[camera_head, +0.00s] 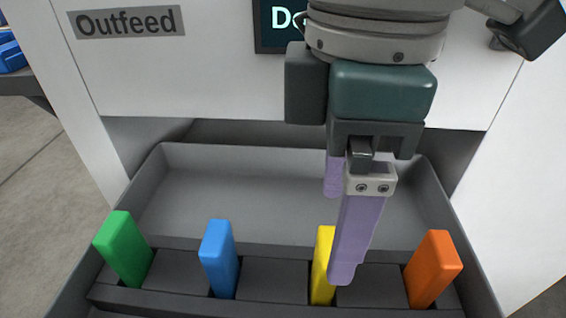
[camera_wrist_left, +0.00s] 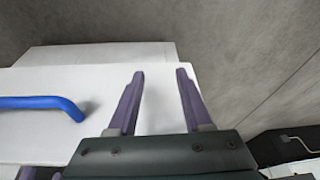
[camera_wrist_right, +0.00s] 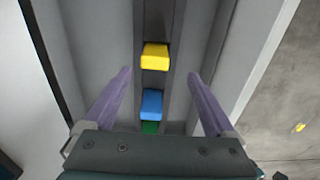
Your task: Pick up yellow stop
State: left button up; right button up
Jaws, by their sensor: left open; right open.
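The yellow stop (camera_head: 323,262) stands upright in a slot of the dark rail at the front of the grey tray, partly hidden behind a finger of my right gripper (camera_head: 338,230). In the right wrist view the yellow stop (camera_wrist_right: 155,57) lies ahead of the fingertips, roughly midway between their lines. My right gripper (camera_wrist_right: 160,75) is open and empty, with its purple fingers apart. My left gripper (camera_wrist_left: 160,74) is open and empty, away from the stops, near a white surface with a blue handle. It is not in the head view.
A green stop (camera_head: 123,249), a blue stop (camera_head: 219,258) and an orange stop (camera_head: 433,269) stand in the same rail. The grey tray (camera_head: 250,165) behind them looks empty. A white panel labelled Outfeed (camera_head: 128,21) rises above it. The blue handle (camera_wrist_left: 45,103) shows in the left wrist view.

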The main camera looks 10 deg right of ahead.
aim_at(324, 273)
jog(key=f+b, duration=0.1)
jog(key=f, duration=0.3)
jog(key=f+b, duration=0.1)
jog(key=f, duration=0.2)
jog(key=shift+w+d+b, duration=0.15)
jog(key=shift+w+b, duration=0.2)
jog(key=shift+r, duration=0.15)
jog(key=shift+c, duration=0.2)
grip_shut()
